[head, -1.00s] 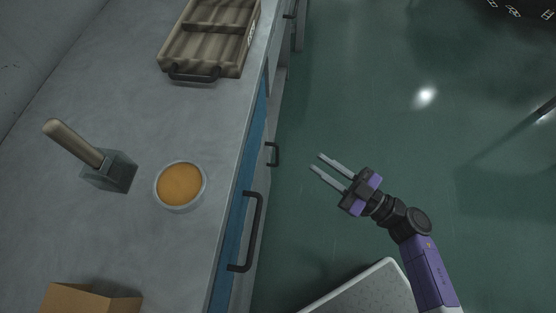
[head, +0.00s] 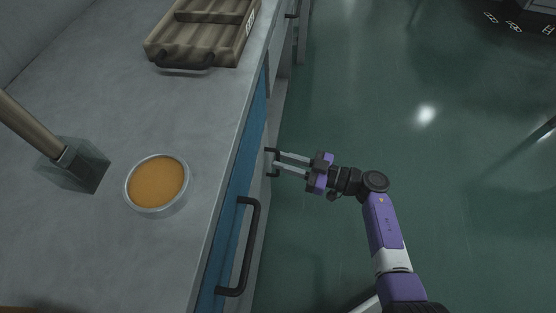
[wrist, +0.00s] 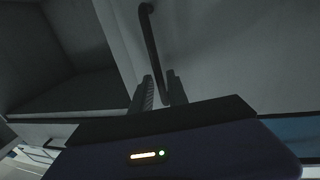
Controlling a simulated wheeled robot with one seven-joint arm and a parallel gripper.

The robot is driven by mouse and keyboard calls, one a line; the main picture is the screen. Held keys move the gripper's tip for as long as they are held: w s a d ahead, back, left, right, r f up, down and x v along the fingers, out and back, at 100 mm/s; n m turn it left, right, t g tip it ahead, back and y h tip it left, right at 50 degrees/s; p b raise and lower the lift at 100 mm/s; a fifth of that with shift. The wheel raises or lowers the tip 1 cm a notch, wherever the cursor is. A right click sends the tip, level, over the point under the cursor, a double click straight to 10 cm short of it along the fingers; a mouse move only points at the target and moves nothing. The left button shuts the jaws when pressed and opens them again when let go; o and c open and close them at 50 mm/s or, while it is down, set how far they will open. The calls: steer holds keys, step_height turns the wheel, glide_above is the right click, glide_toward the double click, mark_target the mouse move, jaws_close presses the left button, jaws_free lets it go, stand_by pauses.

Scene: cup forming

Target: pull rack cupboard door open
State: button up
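The cupboard door is a pale front (wrist: 220,45) in the wrist view, with a dark vertical bar handle (wrist: 151,45). In the head view a small dark handle (head: 271,153) shows low on the counter's front, partly hidden by my fingertips. My gripper (head: 275,160) is at this handle, reaching in from the right. In the wrist view, my gripper (wrist: 161,88) has its two fingers apart, with the handle's lower end between or just beyond them. Contact with the handle cannot be told. The door looks closed.
A larger dark handle (head: 249,245) sits on the blue drawer front (head: 229,235) nearer me. On the grey counter (head: 105,120) stand a bowl of orange content (head: 155,183), a block with a wooden handle (head: 72,165) and a wooden tray (head: 205,35).

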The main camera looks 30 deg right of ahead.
steer(key=shift+x, duration=0.9)
jaws_close()
stand_by(0.8)
